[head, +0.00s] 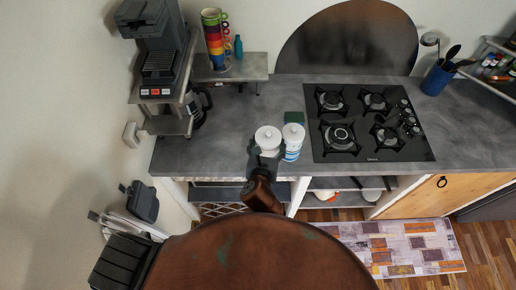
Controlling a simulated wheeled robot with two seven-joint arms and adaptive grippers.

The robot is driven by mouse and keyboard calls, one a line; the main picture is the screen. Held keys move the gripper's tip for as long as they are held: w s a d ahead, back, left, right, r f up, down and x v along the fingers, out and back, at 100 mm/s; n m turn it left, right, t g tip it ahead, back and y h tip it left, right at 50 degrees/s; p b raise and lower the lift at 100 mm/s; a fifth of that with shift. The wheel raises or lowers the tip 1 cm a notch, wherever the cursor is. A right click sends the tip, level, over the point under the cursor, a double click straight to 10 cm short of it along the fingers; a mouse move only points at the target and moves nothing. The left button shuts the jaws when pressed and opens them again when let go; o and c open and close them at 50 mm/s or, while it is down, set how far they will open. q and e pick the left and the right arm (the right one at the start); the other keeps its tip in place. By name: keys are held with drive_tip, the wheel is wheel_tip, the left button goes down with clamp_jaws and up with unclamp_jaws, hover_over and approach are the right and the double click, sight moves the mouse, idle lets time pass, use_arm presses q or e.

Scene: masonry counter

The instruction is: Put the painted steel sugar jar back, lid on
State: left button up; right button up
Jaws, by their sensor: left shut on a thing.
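Two white round-topped jars stand close together near the counter's front edge in the head view. The left white jar (268,136) shows a pale round lid with a small knob. The right white jar (292,145) has blue markings on its side and a similar lid. I cannot tell which one is the sugar jar. My left gripper (261,160) is at the front of the left jar and seems shut on it. Its fingers are dark and small, and the lower part of that jar is partly hidden. My right gripper is not in view.
A black gas hob (365,123) lies just right of the jars. A coffee machine (158,50) and a raised shelf (232,68) with stacked cups (214,40) stand at the left. The grey counter (225,120) left of the jars is clear.

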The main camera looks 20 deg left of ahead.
sight(274, 155)
use_arm(q)
drive_tip(key=d+f+m+h+p, duration=0.1)
drive_tip(key=d+f+h+p, duration=0.1)
drive_tip(key=d+f, duration=0.1)
drive_tip(key=shift+s+m, duration=0.4)
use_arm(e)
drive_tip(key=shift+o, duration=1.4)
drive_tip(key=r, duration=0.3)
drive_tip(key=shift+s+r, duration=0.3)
use_arm(q)
drive_tip(key=shift+m+h, duration=0.4)
drive_tip(key=shift+h, duration=0.1)
drive_tip(key=w+a+f, duration=0.2)
drive_tip(key=f, duration=0.1)
drive_tip(key=w+a+f+p, duration=0.1)
drive_tip(key=w+a+f, duration=0.2)
drive_tip(key=f, duration=0.1)
drive_tip(key=w+a+f, duration=0.2)
drive_tip(key=f, duration=0.2)
drive_tip(key=shift+w+a+f, duration=0.15)
drive_tip(key=shift+w+a, duration=0.1)
drive_tip(key=shift+a, duration=0.15)
drive_tip(key=shift+w+a+f, duration=0.25)
drive_tip(key=shift+a+f, duration=0.1)
drive_tip(key=shift+f, duration=1.75)
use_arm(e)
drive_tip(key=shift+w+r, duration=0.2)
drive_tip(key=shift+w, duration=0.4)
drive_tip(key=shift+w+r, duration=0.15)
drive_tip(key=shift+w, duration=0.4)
